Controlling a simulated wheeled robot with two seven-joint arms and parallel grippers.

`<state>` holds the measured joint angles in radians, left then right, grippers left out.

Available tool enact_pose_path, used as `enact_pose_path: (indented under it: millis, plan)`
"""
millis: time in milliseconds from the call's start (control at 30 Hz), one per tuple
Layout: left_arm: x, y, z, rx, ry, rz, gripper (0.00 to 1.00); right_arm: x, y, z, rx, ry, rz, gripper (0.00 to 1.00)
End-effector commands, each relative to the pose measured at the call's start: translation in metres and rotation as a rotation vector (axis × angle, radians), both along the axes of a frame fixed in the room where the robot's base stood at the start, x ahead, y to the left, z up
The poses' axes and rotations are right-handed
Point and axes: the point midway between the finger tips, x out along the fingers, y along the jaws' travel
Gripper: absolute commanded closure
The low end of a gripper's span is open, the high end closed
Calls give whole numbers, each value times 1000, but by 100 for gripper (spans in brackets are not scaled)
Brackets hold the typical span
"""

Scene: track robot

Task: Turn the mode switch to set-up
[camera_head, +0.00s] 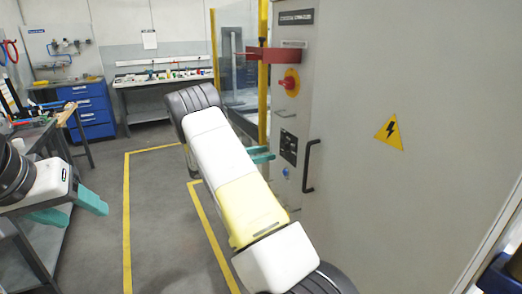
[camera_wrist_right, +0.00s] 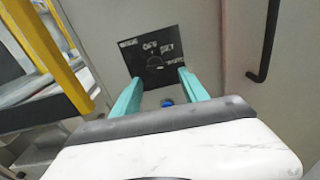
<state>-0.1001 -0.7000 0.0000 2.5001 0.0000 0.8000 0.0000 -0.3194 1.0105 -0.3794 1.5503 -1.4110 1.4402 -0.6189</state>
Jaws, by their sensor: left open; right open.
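The mode switch is on a black plate (camera_head: 288,147) on the narrow face of the grey cabinet. In the right wrist view the plate (camera_wrist_right: 140,62) has white labels and a small round switch (camera_wrist_right: 155,67) in its middle; its setting is too small to read. My right gripper (camera_head: 262,154) is open, just left of the plate in the head view. In the right wrist view its teal fingers (camera_wrist_right: 160,78) point at the plate, one on each side below the switch, with nothing between them. My left gripper (camera_head: 85,214) is open and empty, far left, away from the cabinet.
A blue button (camera_head: 286,172) is below the plate; a black handle (camera_head: 310,166) is to its right. Above are a red-and-yellow emergency stop (camera_head: 290,82) and a red bracket (camera_head: 275,55). A yellow post (camera_head: 262,100) stands left of the cabinet. A workbench (camera_head: 50,130) is at left.

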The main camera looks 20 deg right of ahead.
Motion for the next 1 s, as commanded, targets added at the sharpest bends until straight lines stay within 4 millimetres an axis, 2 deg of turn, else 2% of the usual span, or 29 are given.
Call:
enact_pose_path:
  millis: [167,400,600,967,1000]
  plan:
    - [0,0,0,0,0,0,45,9,-5,-4,-46,27,23,48]
    - [0,0,0,0,0,0,45,11,-43,-4,-43,25,20,48]
    - [0,0,0,0,0,0,45,13,-68,-4,-42,24,22,48]
    - [0,0,0,0,0,0,45,14,-75,-4,-42,24,23,48]
    - [0,0,0,0,0,0,45,14,-75,-4,-42,24,23,52]
